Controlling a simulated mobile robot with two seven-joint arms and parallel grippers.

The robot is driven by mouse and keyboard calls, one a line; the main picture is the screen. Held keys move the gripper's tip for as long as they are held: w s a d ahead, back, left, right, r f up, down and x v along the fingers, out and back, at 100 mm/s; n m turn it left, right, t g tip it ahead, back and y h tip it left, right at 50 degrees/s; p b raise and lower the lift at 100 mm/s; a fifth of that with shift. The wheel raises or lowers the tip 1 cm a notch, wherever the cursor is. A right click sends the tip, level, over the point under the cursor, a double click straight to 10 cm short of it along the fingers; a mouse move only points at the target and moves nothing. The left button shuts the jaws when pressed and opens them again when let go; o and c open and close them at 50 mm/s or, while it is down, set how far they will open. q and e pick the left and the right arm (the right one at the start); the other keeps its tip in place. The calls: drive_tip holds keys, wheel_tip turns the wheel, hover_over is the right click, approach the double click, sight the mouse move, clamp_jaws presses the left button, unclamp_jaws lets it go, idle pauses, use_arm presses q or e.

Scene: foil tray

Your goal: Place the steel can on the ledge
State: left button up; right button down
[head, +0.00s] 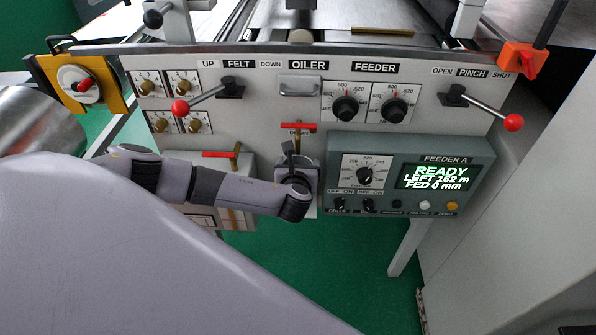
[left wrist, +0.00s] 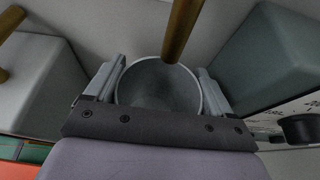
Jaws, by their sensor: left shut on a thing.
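The steel can (left wrist: 155,88) is a round grey open-topped vessel between the two fingers of my left gripper (left wrist: 158,84) in the left wrist view. The fingers press on its opposite sides. A brass pipe (left wrist: 182,30) comes down over the can's mouth from the panel. In the head view my left gripper (head: 301,168) is below the OILER label, under a red-handled brass tap (head: 298,127). The can is mostly hidden there by my wrist. I cannot tell for certain which surface is the ledge. My right gripper is out of view.
The green-grey FEEDER A box (head: 470,158) juts out just right of my gripper; its screen reads READY. A second red-handled tap (head: 222,154) and a pale box are to the left. Levers with red knobs (head: 513,122) stick out from the panel. Green floor lies below.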

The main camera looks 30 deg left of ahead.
use_arm(q)
drive_tip(key=shift+w+a+f, duration=0.15)
drive_tip(key=shift+w+a, duration=0.2)
drive_tip(key=shift+w, duration=0.2)
drive_tip(key=shift+f+b, duration=0.3)
drive_tip(key=shift+f, duration=1.25)
drive_tip(key=shift+f, duration=0.1)
drive_tip(key=shift+f, duration=0.15)
drive_tip(key=o, duration=1.3)
drive_tip(key=shift+s, duration=0.1)
